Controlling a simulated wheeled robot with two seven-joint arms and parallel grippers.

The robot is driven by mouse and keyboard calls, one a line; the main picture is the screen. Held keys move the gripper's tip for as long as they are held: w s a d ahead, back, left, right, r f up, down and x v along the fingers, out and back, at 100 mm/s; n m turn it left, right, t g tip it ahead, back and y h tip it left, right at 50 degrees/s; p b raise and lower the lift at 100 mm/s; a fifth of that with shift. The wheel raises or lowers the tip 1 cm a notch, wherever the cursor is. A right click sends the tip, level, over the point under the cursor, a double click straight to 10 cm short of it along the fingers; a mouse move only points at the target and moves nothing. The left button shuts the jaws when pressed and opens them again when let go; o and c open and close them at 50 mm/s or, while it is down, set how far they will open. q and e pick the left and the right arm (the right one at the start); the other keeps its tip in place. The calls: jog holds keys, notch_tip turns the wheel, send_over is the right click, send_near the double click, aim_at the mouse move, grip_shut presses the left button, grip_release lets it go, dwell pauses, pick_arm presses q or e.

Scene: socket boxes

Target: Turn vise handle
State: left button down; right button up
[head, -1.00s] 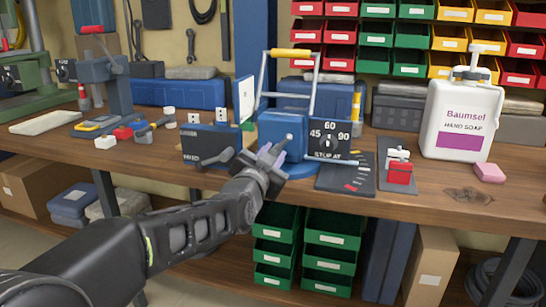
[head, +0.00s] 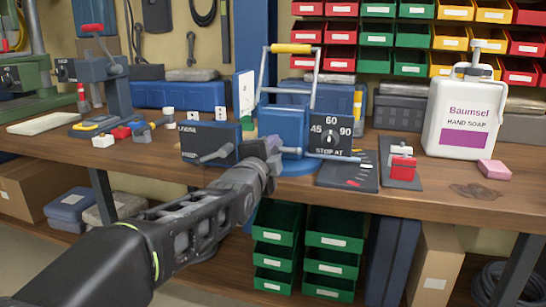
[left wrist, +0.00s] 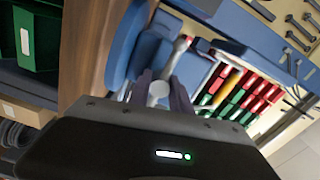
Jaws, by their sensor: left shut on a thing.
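A blue vise-like device (head: 283,125) with a round blue base stands near the bench's front edge. A silver bar frame with a yellow grip (head: 291,48) rises from it. A dial panel (head: 331,134) marked 45, 60, 90 and STOP AT is at its right. My left gripper (head: 272,146) is at the device's front left, its fingers largely hidden by the wrist. In the left wrist view, its fingers (left wrist: 160,92) are shut on the round end of a silver handle (left wrist: 180,52), beside the blue body (left wrist: 183,70). My right gripper is out of view.
A dark lever box (head: 209,142) stands just left of the device. A dark plate (head: 347,172), a red switch block (head: 402,167), a soap bottle (head: 462,115) and a pink bar (head: 494,169) are to the right. Green bins (head: 333,242) are under the bench.

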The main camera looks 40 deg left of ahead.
pick_arm(q)
jog(key=shift+f+m+b, duration=0.15)
jog(key=shift+m+b, duration=0.35)
jog(key=shift+m, duration=0.3)
jog(key=c, duration=1.2)
grip_release()
jog(key=p+v, duration=0.1)
jog(key=v, duration=0.6)
jog(key=shift+s+d, duration=0.15)
jog(key=shift+s, duration=0.25)
